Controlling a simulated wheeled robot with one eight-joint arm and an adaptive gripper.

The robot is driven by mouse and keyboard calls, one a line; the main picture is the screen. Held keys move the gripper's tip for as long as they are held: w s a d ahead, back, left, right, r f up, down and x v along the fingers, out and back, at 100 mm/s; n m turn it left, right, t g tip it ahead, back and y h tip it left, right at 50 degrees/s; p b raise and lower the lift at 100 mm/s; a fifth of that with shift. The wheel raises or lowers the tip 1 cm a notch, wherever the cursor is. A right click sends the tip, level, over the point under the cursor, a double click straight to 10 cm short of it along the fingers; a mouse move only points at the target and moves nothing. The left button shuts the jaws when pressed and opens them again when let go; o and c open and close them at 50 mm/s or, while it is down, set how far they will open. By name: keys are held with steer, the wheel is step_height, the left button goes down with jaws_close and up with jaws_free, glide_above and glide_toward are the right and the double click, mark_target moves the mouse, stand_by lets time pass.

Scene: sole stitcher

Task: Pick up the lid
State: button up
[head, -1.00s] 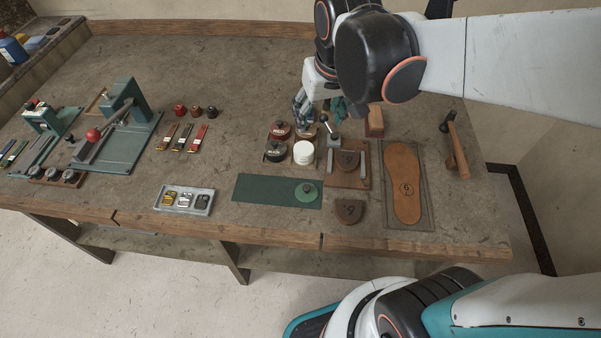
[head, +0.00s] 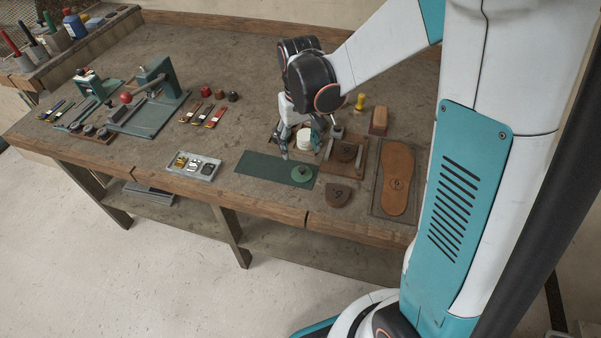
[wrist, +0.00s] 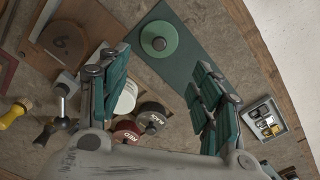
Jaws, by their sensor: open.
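The lid looks to be the round green disc (head: 302,174) with a small dark knob. It lies flat on the right part of a dark green mat (head: 258,168) near the table's front edge. In the wrist view the lid (wrist: 172,52) is at the top, just beyond the fingertips. My gripper (head: 299,150) is open and empty, above the back edge of the mat and behind the lid. The gripper does not touch the lid.
A white jar (head: 303,138) stands behind the fingers; jars marked red (wrist: 127,131) and black (wrist: 152,117) are near it. A grey tray (head: 193,167) is left of the mat.

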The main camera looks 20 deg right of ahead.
mark_target(302, 167)
step_height(302, 167, down, 3)
steer(key=shift+f+b, duration=0.2)
steer(key=shift+b, duration=0.2)
steer(key=shift+s+d+f+b, duration=0.15)
steer(key=shift+f+b, duration=0.55)
steer(key=shift+f, duration=0.7)
steer(key=shift+s+f+b, duration=0.1)
steer(key=shift+f+b, duration=0.55)
steer(key=shift+f, duration=0.7)
steer(key=shift+r, duration=0.1)
steer(key=c, duration=0.6)
steer(key=shift+s, duration=0.1)
steer(key=shift+c, duration=0.7)
